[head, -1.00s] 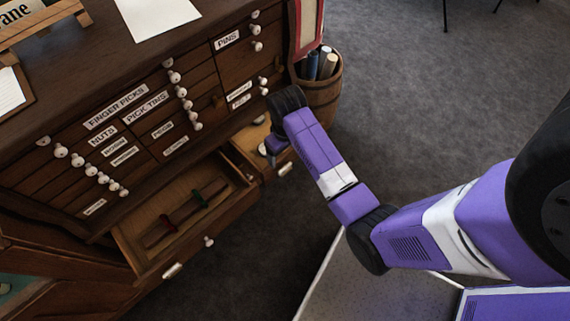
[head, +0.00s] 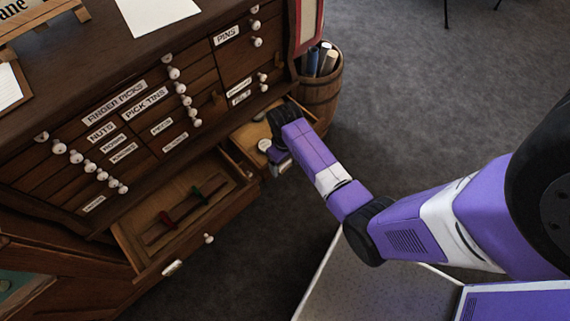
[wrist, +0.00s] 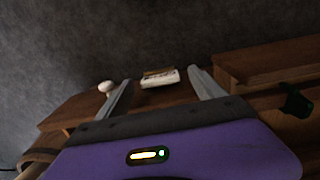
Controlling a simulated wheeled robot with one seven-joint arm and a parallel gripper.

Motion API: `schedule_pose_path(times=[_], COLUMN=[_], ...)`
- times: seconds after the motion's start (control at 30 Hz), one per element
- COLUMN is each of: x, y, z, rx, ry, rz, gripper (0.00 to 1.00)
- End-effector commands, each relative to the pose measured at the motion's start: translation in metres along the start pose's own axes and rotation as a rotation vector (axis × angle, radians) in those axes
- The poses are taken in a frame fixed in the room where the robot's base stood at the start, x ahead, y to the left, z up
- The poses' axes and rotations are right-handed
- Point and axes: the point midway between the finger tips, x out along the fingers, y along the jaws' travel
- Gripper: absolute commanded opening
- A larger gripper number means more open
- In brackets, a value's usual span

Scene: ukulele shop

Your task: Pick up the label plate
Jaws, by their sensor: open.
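A small white label plate (wrist: 160,79) with a brownish upper part shows in the wrist view, at the wooden front of an open drawer. A pale round knob (wrist: 106,86) is to its left. My gripper (wrist: 160,75) is open, with one grey finger on each side of the plate in the picture. I cannot tell whether either finger touches it. In the head view my gripper (head: 281,162) is at the front of the right open drawer (head: 243,142), and my wrist and hand hide that drawer's plate.
The left open drawer (head: 122,236) holds a dark strip with a red and a green piece, and has its own white plate (head: 172,267) and knob. A barrel (head: 322,95) with rolled items stands behind my wrist. Grey carpet (head: 420,90) is clear at the right.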

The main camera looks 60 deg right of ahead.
Motion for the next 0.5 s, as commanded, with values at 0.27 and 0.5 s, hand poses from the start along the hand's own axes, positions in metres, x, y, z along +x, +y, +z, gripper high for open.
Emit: schedule_pose_path(times=[0.27, 0.5], x=[-0.0003, -0.0003], y=[0.0001, 0.0001], z=[0.0002, 0.0002], rx=[0.000, 0.000], ry=[0.000, 0.000], rz=[0.000, 0.000], gripper=[0.35, 0.13])
